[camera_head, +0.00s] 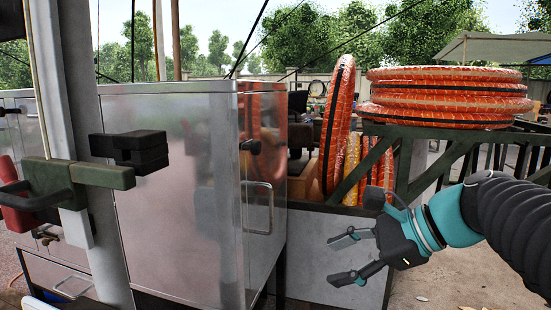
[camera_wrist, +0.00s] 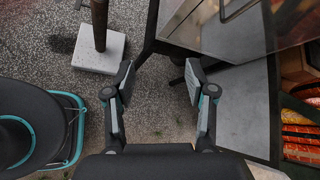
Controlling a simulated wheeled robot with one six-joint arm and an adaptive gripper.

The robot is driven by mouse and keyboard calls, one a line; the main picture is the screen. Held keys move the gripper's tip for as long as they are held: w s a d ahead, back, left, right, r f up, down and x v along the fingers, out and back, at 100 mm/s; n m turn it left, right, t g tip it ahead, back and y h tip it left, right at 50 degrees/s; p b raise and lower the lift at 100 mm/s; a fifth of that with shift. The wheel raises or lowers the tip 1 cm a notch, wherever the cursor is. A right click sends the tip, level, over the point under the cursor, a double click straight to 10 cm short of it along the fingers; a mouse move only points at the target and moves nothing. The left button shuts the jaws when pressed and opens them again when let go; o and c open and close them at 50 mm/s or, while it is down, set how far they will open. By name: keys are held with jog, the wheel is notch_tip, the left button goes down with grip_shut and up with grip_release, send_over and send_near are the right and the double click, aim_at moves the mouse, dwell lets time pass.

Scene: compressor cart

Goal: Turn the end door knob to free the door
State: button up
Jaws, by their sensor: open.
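The shiny metal cabinet (camera_head: 170,190) stands left of centre in the head view. Its end door (camera_head: 265,190) is the narrow face on the right and looks shut. A small black door knob (camera_head: 250,146) sits high on it, above a D-shaped pull handle (camera_head: 258,207). My gripper (camera_head: 338,260) is open and empty, to the right of the door and lower than the knob, clear of both. In the wrist view the fingers (camera_wrist: 158,78) are spread over the ground, with nothing between them. I cannot make out the knob in that view.
Orange hose coils (camera_head: 445,97) lie on a dark green rack, with more coils (camera_head: 340,125) upright beside the cabinet. A grey panel (camera_head: 330,230) stands behind my gripper. The wrist view shows a post on a pale block (camera_wrist: 98,50) and a grey slab (camera_wrist: 240,105) at right.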

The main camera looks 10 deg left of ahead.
jog(key=w+a+r+m+y, duration=0.2)
jog(key=w+r+m+y, duration=0.25)
jog(key=r, duration=0.35)
jog(key=m+g+y, duration=0.2)
jog(key=y, duration=0.1)
send_near(259, 147)
jog(key=a, duration=0.9)
jog(key=shift+w+a, duration=0.25)
jog(key=shift+w, duration=0.1)
grip_shut()
